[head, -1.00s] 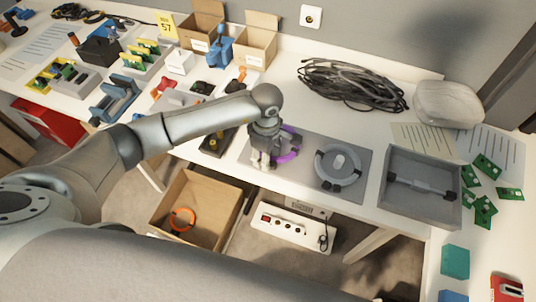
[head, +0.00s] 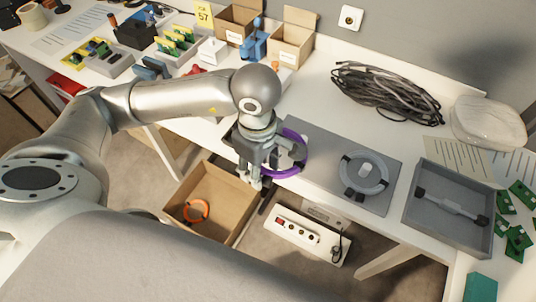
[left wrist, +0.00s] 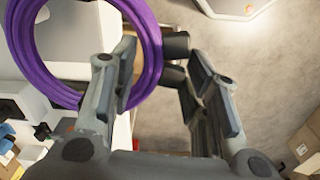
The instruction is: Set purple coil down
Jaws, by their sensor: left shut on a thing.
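My left gripper (head: 256,184) is shut on the purple coil (head: 303,160) and holds it near the table's front edge, by the left end of the grey mat (head: 325,160). In the left wrist view the purple coil (left wrist: 153,50) is a thick ring at the upper left, reaching in between the fingers of the left gripper (left wrist: 174,62). The arm and gripper hide part of the coil in the head view. I cannot tell whether the coil touches the table. My right gripper is not in view.
A grey coil (head: 350,176) with black ties lies on the mat. A grey tray (head: 408,215) stands to its right, and black cables (head: 385,92) lie behind. An open carton (head: 232,205) with an orange coil (head: 195,211) stands below, left of a power strip (head: 290,227).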

